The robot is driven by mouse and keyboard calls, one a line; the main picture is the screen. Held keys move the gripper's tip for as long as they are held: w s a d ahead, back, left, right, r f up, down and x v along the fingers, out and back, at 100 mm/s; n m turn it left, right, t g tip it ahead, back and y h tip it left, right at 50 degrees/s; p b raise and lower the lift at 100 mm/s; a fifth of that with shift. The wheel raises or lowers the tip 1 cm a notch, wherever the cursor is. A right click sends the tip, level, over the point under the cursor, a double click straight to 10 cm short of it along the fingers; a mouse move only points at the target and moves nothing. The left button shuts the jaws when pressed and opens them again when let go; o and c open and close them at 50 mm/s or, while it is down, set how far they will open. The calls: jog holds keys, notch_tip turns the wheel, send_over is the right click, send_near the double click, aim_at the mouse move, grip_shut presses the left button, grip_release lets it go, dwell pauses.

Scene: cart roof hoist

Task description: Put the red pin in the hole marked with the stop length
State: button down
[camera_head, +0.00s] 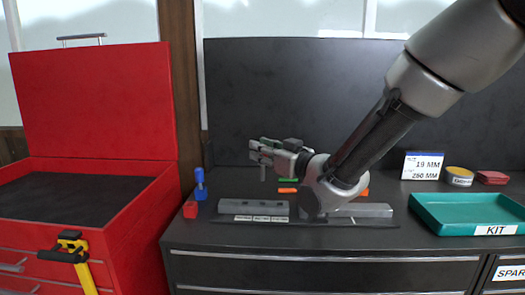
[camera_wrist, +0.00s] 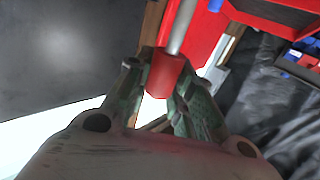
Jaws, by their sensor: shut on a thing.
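My gripper (camera_head: 262,155) is raised above the back of the dark bench in the head view. In the wrist view its fingers (camera_wrist: 160,105) are shut on the red pin (camera_wrist: 164,75), gripping its red head, with the grey shaft (camera_wrist: 182,25) pointing away. The pin's red head cannot be made out in the head view. A grey bar (camera_head: 255,207) with small holes lies near the bench front, below my gripper and apart from it. White labels (camera_head: 262,218) run along its front; their text is too small to read.
A teal KIT tray (camera_head: 430,212) sits right. An open red chest (camera_head: 130,215) stands left.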

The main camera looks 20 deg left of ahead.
aim_at(264, 171)
jog(key=shift+f, duration=2.9)
jog(key=shift+f, duration=1.9)
jog(key=c, duration=1.2)
grip_release()
jog(key=shift+o, duration=0.2)
notch_tip(264, 171, up, 10)
